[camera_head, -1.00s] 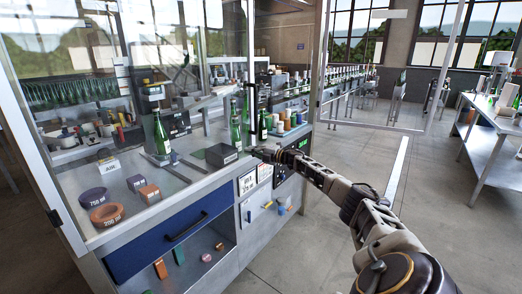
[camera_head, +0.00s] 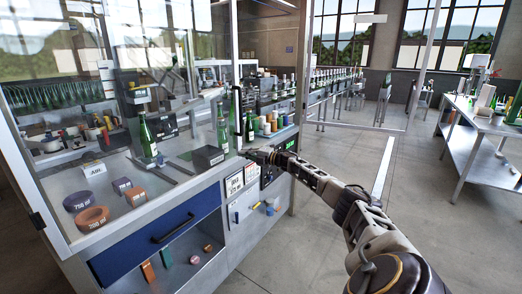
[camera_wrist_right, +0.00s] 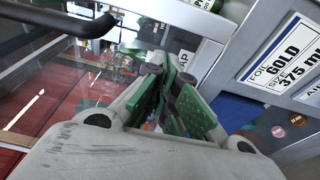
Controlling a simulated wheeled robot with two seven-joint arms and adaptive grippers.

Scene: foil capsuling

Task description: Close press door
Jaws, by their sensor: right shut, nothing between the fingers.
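The press enclosure has a clear front door panel (camera_head: 110,130) in a metal frame, with a black upright handle (camera_head: 238,118) near its right edge. The panel stands across the front of the bench and looks nearly or fully shut; any small gap is hard to tell. My right gripper (camera_head: 252,156) is shut and empty, low by the panel's right edge, just below the handle. In the right wrist view its green-padded fingers (camera_wrist_right: 168,105) point at the metal frame, and a black bar like the handle (camera_wrist_right: 65,22) shows at the upper left. My left gripper is out of view.
Green bottles (camera_head: 147,135), a dark block (camera_head: 208,157) and foil rings (camera_head: 92,219) are on the bench behind the glass. A blue drawer (camera_head: 150,240) is below. Another framed clear panel (camera_head: 365,85) sticks out at right.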

